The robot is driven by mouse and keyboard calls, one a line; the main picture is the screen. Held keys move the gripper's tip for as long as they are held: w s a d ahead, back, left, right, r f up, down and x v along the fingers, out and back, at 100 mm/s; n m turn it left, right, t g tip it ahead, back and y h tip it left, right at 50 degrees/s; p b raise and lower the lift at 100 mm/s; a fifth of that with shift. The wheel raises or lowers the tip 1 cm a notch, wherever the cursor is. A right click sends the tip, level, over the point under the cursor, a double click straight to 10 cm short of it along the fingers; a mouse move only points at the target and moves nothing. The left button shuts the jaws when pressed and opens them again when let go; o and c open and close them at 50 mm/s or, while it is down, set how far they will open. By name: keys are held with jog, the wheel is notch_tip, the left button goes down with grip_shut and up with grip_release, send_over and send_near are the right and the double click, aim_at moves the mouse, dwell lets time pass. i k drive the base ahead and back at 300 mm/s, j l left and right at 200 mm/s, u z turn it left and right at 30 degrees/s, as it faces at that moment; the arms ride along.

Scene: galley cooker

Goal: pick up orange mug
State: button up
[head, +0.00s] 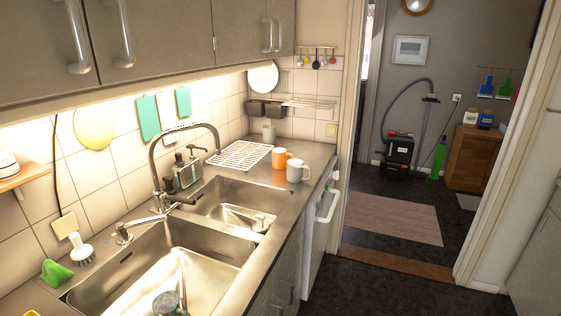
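The orange mug (279,158) stands upright on the far part of the counter, between the white drying rack and a white mug. The white mug (294,171) is just in front and to the right of it and covers a little of its right side. My gripper is not in view, so I cannot see whether it is open or shut.
The double steel sink (150,272) with a tall curved tap (156,160) fills the near counter. The white drying rack (241,155) lies left of the mugs. Cupboards (160,35) hang above. Dark floor (370,285) is clear to the right, leading to an open doorway.

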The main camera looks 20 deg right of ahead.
aim_at(279, 154)
jog(key=i+l, duration=0.25)
jog(key=i+l+u, duration=0.15)
jog(key=l, duration=0.25)
jog(key=i+l, duration=0.35)
jog(key=i+l+u, duration=0.15)
jog(key=l, duration=0.25)
jog(key=i, duration=0.05)
